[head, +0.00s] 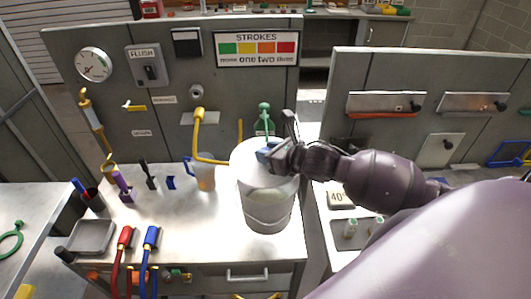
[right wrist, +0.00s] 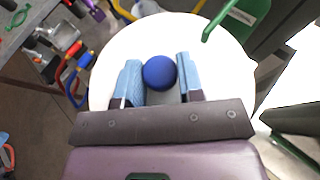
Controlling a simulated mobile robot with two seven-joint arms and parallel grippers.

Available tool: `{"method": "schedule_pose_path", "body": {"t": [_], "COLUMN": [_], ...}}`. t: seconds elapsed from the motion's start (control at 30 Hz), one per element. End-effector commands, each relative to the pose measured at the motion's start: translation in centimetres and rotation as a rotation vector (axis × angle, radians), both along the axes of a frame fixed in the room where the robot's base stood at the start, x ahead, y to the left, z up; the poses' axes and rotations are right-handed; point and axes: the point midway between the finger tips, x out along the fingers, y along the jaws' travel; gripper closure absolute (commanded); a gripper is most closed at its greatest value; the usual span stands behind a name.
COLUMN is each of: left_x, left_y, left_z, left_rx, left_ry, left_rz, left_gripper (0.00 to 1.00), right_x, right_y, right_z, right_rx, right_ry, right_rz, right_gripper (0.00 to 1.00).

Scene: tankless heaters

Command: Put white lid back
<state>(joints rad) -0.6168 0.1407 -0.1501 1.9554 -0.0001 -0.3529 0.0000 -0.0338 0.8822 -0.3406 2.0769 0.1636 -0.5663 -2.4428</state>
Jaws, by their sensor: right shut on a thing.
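The white lid (head: 246,158) is a round disc with a blue ball knob; it also fills much of the right wrist view (right wrist: 205,40). It is over the top of a pale, partly see-through bucket (head: 268,212) on the metal bench. I cannot tell whether its rim is fully seated. My right gripper (head: 270,155) reaches in from the right above the lid. In the right wrist view its blue fingers (right wrist: 157,70) are on either side of the blue knob (right wrist: 160,73), shut on it. The fingers hide part of the lid. My left gripper is not in view.
A yellow pipe (head: 199,135) and a jug (head: 205,172) stand left of the bucket. A green-handled fitting (head: 264,116) is close behind. The bench left of the bucket has some free room.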

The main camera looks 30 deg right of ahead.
Motion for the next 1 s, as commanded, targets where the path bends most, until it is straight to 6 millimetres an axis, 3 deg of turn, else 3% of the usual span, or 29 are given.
{"method": "schedule_pose_path", "body": {"t": [0.37,0.83,1.0], "left_x": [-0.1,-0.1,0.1], "left_y": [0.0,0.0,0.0], "left_z": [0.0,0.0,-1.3], "left_rx": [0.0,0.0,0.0], "left_ry": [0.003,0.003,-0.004], "left_rz": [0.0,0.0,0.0], "left_gripper": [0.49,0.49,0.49], "right_x": [0.1,0.1,0.1], "right_y": [-0.3,-0.3,-0.3], "right_z": [-0.1,-4.5,-5.9], "right_rx": [0.0,0.001,0.0], "right_ry": [-0.006,-0.003,-0.005], "right_rz": [0.004,0.002,0.004], "right_gripper": [0.91,0.91,0.91]}}
